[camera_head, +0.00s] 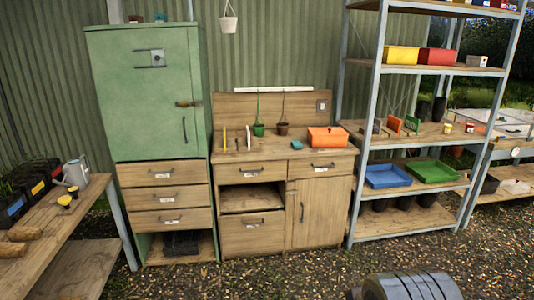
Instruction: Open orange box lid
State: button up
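The orange box (327,137) sits on the top of the wooden workbench (268,154), at its right end. It looks shut, with its lid down, though the seam is too small to make out clearly. My gripper is not in view. A grey, ribbed, rounded part at the bottom right edge looks like part of my own body, well in front of the bench and apart from the box.
A green cabinet (145,95) is left of the bench. A metal-framed shelf (420,194) with trays stands close on the right. Another table (52,225) is at far left. The gravel in front is clear.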

aim_at(315, 131)
jog(key=i, duration=2.4)
jog(key=z, duration=1.1)
jog(key=i, duration=1.2)
jog(key=u, duration=0.05)
